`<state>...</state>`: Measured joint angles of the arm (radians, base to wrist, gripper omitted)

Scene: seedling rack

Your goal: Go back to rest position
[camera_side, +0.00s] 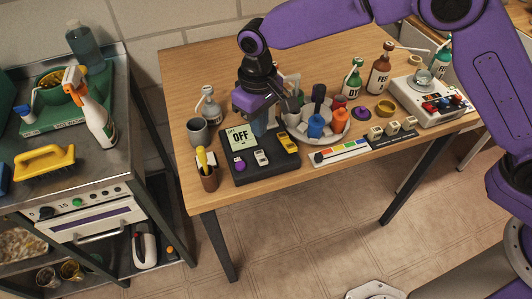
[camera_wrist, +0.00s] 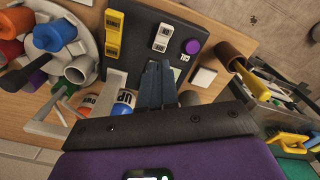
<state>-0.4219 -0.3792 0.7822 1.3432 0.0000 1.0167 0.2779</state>
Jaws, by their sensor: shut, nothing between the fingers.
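My purple and black gripper (camera_side: 263,124) is over the back part of a black control box (camera_side: 262,174) on the wooden table. Its fingers (camera_wrist: 158,78) are together and empty in the wrist view. The box's display reads OFF (camera_side: 241,137). On its front are a purple knob (camera_side: 239,166), a white switch (camera_side: 261,158) and a yellow switch (camera_side: 288,143). The same box (camera_wrist: 143,62) lies just beyond my fingertips in the wrist view. I cannot tell whether the fingertips touch it.
A grey mug (camera_side: 197,132), a spray bottle (camera_side: 211,106) and a brown pen cup (camera_side: 208,178) stand left of the box. A round white carousel (camera_side: 322,138) with colored containers stands close on the right. Further right are bottles (camera_side: 381,70) and a white device (camera_side: 428,102).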

